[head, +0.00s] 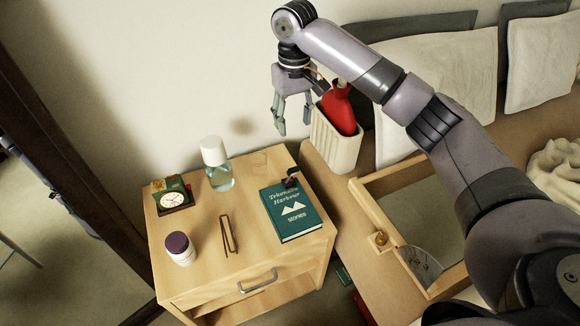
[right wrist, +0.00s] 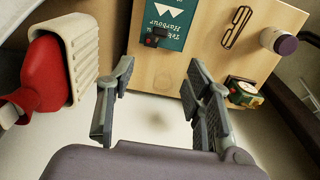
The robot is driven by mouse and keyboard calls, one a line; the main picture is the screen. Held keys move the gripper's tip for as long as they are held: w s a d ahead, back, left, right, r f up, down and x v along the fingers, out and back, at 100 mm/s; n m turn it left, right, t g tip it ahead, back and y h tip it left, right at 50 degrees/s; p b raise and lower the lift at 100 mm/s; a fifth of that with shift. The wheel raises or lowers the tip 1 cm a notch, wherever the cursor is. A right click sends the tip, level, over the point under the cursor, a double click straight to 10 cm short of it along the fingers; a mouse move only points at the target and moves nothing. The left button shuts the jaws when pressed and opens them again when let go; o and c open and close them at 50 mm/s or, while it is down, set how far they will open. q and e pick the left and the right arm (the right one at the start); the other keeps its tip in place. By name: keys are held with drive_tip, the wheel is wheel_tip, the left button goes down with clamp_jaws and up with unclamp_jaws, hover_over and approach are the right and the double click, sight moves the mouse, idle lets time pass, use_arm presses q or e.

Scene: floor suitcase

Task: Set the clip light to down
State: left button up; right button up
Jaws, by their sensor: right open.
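The clip light (head: 291,178) is a small black and red piece at the top edge of a teal book (head: 297,222) that lies on the nightstand. It also shows in the right wrist view (right wrist: 155,37), at the book's edge; its exact tilt is too small to tell. My right gripper (head: 294,116) is open and empty, above and behind the nightstand near the wall, apart from the clip light. In the right wrist view its fingers (right wrist: 160,85) are spread, with the wall and nightstand edge beyond them. My left gripper is not in view.
The nightstand top (head: 262,172) also holds a clear bottle (head: 218,178), a clock (head: 172,200), a purple-lidded jar (head: 180,248) and glasses (head: 228,235). A cream bin (head: 335,145) with a red hot-water bottle (head: 339,108) stands right of my right gripper. The bed is at right.

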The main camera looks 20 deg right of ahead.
sight(293, 168)
wheel_tip(293, 168, down, 17)
drive_tip(key=shift+f+b, duration=0.15)
drive_tip(key=shift+b, duration=0.15)
idle(0.3)
clamp_jaws()
idle(0.4)
